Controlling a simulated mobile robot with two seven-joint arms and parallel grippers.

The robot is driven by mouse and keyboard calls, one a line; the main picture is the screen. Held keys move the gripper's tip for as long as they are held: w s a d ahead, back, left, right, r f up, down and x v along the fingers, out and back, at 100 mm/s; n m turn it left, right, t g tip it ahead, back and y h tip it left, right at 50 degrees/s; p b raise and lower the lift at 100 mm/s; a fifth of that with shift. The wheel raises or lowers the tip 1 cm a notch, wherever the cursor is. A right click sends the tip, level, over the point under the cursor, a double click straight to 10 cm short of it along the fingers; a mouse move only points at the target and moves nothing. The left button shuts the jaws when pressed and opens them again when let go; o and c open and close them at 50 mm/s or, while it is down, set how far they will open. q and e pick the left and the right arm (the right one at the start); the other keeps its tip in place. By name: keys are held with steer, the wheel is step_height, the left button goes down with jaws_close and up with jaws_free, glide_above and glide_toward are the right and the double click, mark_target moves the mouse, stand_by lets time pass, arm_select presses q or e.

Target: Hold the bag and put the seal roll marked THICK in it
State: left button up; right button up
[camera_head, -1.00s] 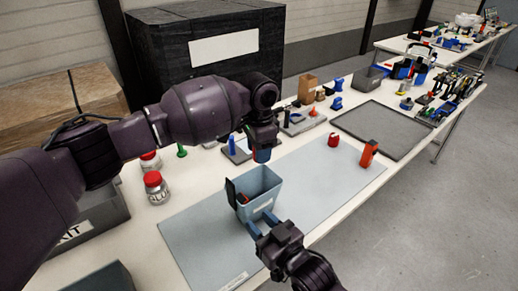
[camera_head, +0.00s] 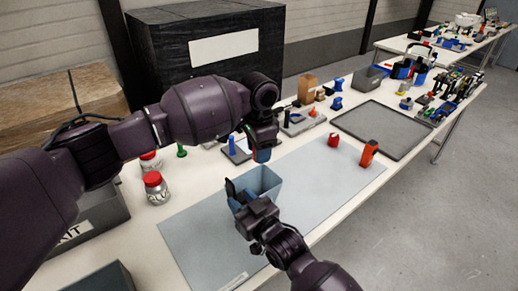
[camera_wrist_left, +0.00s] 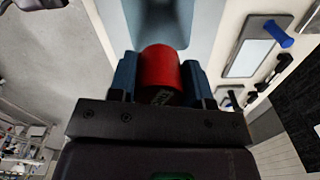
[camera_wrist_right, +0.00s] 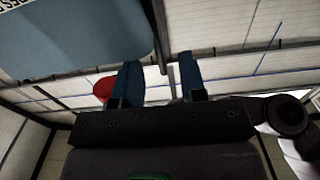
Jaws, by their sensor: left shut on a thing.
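My left gripper (camera_head: 263,154) is above the bag's far side. In the left wrist view it is shut on a red roll (camera_wrist_left: 160,72) with dark lettering that I cannot fully read. My right gripper (camera_head: 248,202) is at the bag's near left side and hides part of it. In the right wrist view its fingers (camera_wrist_right: 155,80) are apart, beside a grey-blue surface (camera_wrist_right: 75,40) and a thin dark strip.
A red object (camera_head: 333,140) and an orange device (camera_head: 369,152) stand on the mat's right part. Jars with red lids (camera_head: 155,186) stand at the left. A dark tray (camera_head: 382,130) lies farther right. The mat's front right is clear.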

mark_target(235, 194)
steer(key=shift+x, duration=1.9)
jaws_close()
arm_select(q)
steer(key=n, duration=0.5)
steer(key=shift+n, duration=0.4)
